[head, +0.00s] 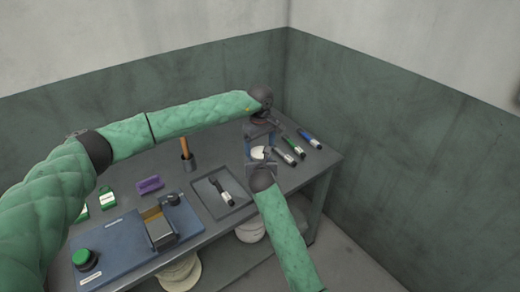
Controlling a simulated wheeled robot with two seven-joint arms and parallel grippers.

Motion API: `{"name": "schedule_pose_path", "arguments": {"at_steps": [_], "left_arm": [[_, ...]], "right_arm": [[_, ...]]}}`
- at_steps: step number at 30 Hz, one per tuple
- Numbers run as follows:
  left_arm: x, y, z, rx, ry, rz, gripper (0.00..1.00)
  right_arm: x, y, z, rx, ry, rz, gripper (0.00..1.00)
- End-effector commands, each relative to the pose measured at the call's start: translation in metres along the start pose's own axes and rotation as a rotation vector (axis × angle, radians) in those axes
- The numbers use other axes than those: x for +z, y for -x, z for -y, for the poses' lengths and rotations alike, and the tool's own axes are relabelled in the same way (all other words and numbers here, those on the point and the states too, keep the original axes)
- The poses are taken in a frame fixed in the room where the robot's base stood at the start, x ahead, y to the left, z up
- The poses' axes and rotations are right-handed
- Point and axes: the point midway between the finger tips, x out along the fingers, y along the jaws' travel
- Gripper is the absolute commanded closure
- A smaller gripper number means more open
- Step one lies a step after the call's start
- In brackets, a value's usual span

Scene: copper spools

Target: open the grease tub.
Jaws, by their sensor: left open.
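A small white round-topped tub (257,153), which looks like the grease tub, stands at the back right of the workbench, partly hidden between my two grippers. I cannot tell whether its lid is on. My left gripper (259,137) points down just above and behind the tub, and is open. My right gripper (261,165) comes from the front and is right at the near side of the tub. Its fingers are small and mostly hidden by the wrist, so its grip is unclear.
Several marker-like tubes, one of them (284,156), lie right of the tub. A grey tray (237,205) with another tube is in front left. A blue board (113,244) carries a green-topped round piece (85,259). A wooden handle (185,147) stands in a dark cup.

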Motion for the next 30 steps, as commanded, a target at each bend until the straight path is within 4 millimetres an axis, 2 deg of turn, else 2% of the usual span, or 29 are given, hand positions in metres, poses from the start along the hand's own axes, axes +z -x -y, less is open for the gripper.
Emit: {"name": "schedule_pose_path", "arguments": {"at_steps": [6, 12, 15, 22, 30], "left_arm": [[0.000, 0.022, 0.000, 0.001, 0.000, 0.000, 0.16], [0.006, 0.018, -0.001, 0.007, 0.001, 0.021, 0.18], [0.008, 0.034, -0.008, 0.037, -0.010, 0.033, 0.18], [0.002, 0.058, -0.005, 0.029, -0.226, 0.010, 0.18], [0.000, 0.058, 0.000, -0.001, -0.393, 0.001, 0.18]], "right_arm": [[-0.001, 0.000, 0.000, 0.000, 0.000, -0.001, 1.00], [0.000, 0.000, 0.000, 0.000, 0.000, 0.000, 1.00], [0.000, 0.000, 0.000, 0.000, 0.000, -0.001, 1.00], [0.000, 0.000, 0.000, 0.000, 0.000, 0.000, 1.00], [0.000, 0.000, 0.000, 0.000, 0.000, 0.000, 1.00]]}}
